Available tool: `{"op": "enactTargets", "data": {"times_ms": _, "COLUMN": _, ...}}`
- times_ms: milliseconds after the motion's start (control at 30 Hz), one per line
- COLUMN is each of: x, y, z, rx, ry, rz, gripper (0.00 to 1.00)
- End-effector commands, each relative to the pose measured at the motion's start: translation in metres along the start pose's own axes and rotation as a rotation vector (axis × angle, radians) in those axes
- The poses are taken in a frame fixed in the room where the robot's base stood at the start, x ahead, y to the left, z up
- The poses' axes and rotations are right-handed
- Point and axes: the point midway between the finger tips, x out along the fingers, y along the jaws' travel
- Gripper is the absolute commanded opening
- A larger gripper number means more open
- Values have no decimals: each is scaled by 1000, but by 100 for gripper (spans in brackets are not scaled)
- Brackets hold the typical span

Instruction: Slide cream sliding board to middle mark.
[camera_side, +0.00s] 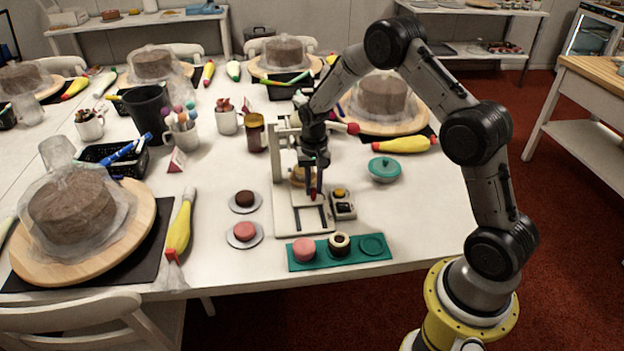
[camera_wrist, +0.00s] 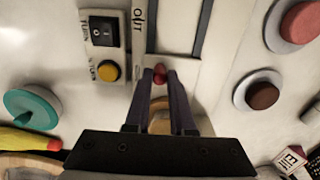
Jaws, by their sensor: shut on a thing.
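The cream sliding board (camera_wrist: 187,70) lies flat in a cream stand (camera_side: 278,160) on the table; where board and base meet is hard to tell. A small red knob (camera_wrist: 159,69) sits between my fingertips in the wrist view. My gripper (camera_side: 314,192) points down at the stand and is shut on the red knob. Dark slots or lines (camera_wrist: 179,28) run beyond the knob. The word OUT (camera_wrist: 138,20) is printed beside them. I cannot make out a middle mark. The fingers partly hide a tan round thing (camera_wrist: 160,122).
A control box (camera_wrist: 103,42) with a black switch and yellow button stands close beside the stand. A green tray (camera_side: 340,252) with small cakes lies in front. Two small plated cakes (camera_side: 244,234) are at left. A teal lidded dish (camera_side: 384,169) is at right.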

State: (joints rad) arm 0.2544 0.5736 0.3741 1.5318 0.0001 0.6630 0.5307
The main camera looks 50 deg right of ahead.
Motion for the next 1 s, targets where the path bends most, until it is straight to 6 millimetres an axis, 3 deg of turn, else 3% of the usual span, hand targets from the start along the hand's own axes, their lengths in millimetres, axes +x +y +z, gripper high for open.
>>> {"op": "enactTargets", "data": {"times_ms": 500, "x": -2, "y": -2, "z": -29, "rx": 0, "ry": 9, "rz": -6, "gripper": 0}}
{"op": "enactTargets", "data": {"times_ms": 1000, "x": -3, "y": -2, "z": -33, "rx": 0, "ry": 15, "rz": -7, "gripper": 0}}
